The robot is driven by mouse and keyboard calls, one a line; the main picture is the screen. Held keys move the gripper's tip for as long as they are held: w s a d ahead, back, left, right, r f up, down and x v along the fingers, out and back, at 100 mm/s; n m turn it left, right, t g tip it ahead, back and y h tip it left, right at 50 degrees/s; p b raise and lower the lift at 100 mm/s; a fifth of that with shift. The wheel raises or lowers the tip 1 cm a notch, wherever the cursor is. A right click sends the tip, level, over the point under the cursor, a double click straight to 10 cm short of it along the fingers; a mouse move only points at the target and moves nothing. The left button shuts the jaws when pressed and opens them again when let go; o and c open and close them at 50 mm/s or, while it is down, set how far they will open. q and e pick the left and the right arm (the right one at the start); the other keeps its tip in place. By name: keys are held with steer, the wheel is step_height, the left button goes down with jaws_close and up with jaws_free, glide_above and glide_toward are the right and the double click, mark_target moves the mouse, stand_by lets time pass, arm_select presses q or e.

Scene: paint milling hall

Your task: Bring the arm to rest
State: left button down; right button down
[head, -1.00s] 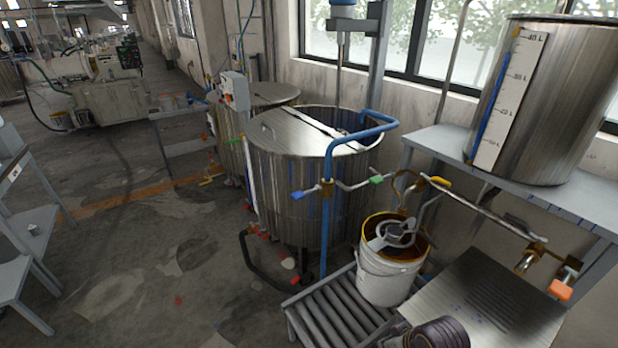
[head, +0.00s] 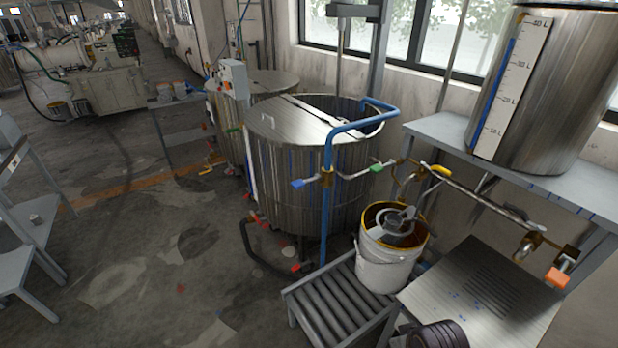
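Neither of my grippers shows in the head view. No arm of mine can be made out with certainty. A white bucket (head: 384,270) with a yellow-brown stained rim stands upright on a grey roller stand (head: 337,304). A grey ring-shaped piece (head: 392,226) sits in the bucket's mouth; what lies beneath it is hidden. A dark ribbed round thing (head: 440,336) is cut off by the bottom edge, and I cannot tell what it is.
A large steel tank (head: 300,185) with blue piping stands behind the bucket. A scaled steel vessel (head: 560,95) stands on a grey shelf (head: 450,133) at right. A metal plate (head: 480,290) lies below the pipe with valves. Open floor (head: 150,255) spreads at left.

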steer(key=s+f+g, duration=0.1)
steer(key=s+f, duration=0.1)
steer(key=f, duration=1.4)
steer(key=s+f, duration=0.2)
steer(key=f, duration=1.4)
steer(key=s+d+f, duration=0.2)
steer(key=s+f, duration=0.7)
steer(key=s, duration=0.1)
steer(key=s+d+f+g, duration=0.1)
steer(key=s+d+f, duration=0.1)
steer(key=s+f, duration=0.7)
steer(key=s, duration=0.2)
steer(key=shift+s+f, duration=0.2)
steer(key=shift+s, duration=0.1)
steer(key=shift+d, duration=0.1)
